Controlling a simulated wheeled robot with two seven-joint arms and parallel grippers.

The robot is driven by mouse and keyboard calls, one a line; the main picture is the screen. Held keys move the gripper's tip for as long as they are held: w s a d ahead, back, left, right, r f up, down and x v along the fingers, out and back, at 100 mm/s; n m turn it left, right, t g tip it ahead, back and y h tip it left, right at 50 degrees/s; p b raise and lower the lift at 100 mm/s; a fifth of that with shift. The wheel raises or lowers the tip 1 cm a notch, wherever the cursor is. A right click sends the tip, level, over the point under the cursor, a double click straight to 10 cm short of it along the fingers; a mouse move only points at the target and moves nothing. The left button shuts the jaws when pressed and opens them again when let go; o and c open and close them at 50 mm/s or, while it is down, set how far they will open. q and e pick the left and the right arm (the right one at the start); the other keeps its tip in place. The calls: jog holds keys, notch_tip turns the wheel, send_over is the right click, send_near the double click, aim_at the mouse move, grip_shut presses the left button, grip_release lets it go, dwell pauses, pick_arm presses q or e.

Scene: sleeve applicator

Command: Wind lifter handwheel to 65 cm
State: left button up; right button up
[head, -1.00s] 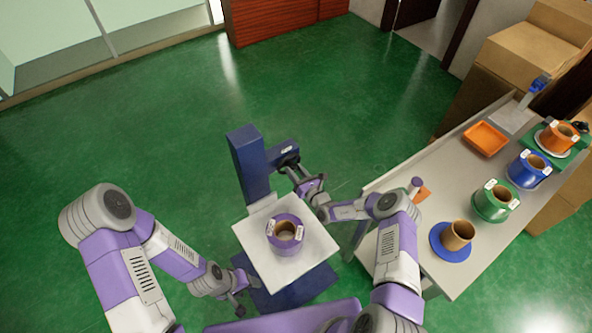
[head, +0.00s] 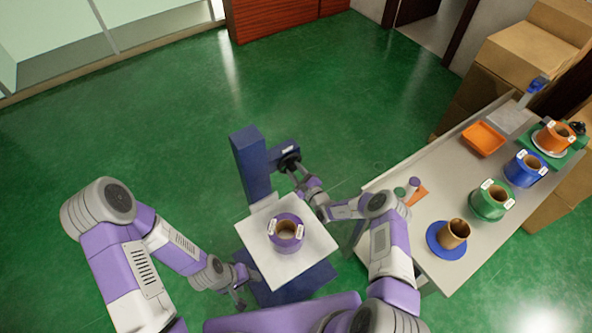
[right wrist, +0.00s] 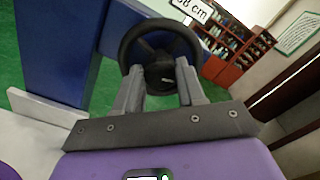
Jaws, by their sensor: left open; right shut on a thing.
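The blue lifter column (head: 250,165) stands upright on the floor, with a side arm carrying a black handwheel (head: 289,163). The handwheel fills the middle of the right wrist view (right wrist: 160,45). My right gripper (right wrist: 158,88) is shut on the handwheel, its two fingers at the lower part of the wheel; the exact contact is partly hidden. A white label (right wrist: 192,10) above the wheel is cut off and appears to end in "8 cm". The lifter's white platform (head: 262,258) carries a purple ring-shaped roll (head: 285,245). My left gripper (head: 240,296) is open and empty, low beside the platform.
A grey bench (head: 425,190) at the right holds an orange tray (head: 483,138) and several coloured flanged reels, including a green one (head: 489,203). Cardboard boxes (head: 520,60) stand behind it. Green floor is free beyond and left of the lifter.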

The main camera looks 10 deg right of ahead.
jog(key=n+p, duration=0.1)
jog(key=n, duration=0.4)
jog(key=shift+n+p, duration=0.3)
jog(key=shift+p, duration=0.05)
jog(key=n+p, duration=0.1)
jog(key=n, duration=0.3)
jog(key=n+p, duration=0.1)
jog(key=n, duration=0.3)
jog(key=shift+f, duration=0.1)
jog(key=shift+f+n, duration=0.1)
jog(key=shift+n, duration=1.8)
jog(key=o, duration=1.1)
jog(key=shift+c, duration=0.2)
